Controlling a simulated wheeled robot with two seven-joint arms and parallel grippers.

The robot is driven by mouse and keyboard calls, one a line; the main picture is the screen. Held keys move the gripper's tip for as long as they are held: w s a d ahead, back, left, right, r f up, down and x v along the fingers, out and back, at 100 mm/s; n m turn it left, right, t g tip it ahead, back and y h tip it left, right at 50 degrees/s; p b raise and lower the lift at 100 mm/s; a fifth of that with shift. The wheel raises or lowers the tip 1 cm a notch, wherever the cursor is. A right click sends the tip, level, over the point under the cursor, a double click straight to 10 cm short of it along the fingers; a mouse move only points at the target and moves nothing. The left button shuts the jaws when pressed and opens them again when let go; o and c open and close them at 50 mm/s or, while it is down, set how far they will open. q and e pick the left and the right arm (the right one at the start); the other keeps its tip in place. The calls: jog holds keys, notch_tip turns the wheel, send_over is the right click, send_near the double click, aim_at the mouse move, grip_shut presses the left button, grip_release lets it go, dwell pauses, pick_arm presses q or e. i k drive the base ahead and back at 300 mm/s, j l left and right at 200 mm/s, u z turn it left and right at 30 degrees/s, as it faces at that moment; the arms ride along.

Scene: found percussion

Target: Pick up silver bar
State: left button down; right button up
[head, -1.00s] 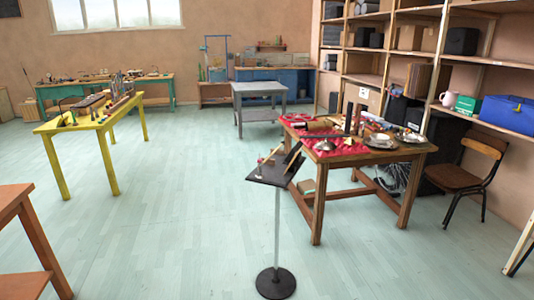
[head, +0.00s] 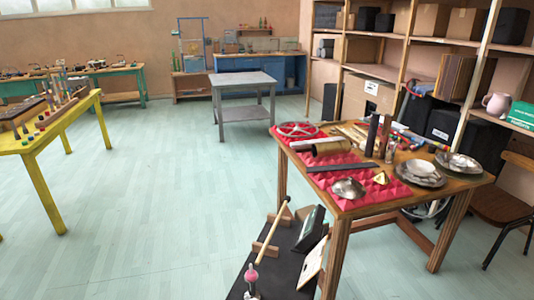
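I cannot clearly pick out a silver bar. A wooden table (head: 463,186) at the right carries a red bumpy foam mat (head: 352,201) with several metal objects. On the mat are a long dark flat bar (head: 343,167), a brass-coloured cylinder (head: 327,149), a spoked metal ring (head: 298,129) and an upturned silver bowl (head: 348,188). An upright dark tube (head: 373,134) stands behind them. The yellow table (head: 45,150) at the left edge holds a row of bars and small coloured pieces, too small to tell apart. Neither of my grippers shows.
A black stand top (head: 278,264) with a mallet (head: 272,230) and a tilted white card (head: 312,262) is close in front. Silver dishes (head: 420,173) lie at the table's right. A grey table (head: 244,81) stands behind. The floor between the tables is clear.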

aim_at(306, 142)
jog(key=i+j+z, duration=0.1)
jog(key=i+z, duration=0.15)
jog(key=i, duration=0.15)
jog(key=i+j+z, duration=0.25)
jog(key=i, duration=0.15)
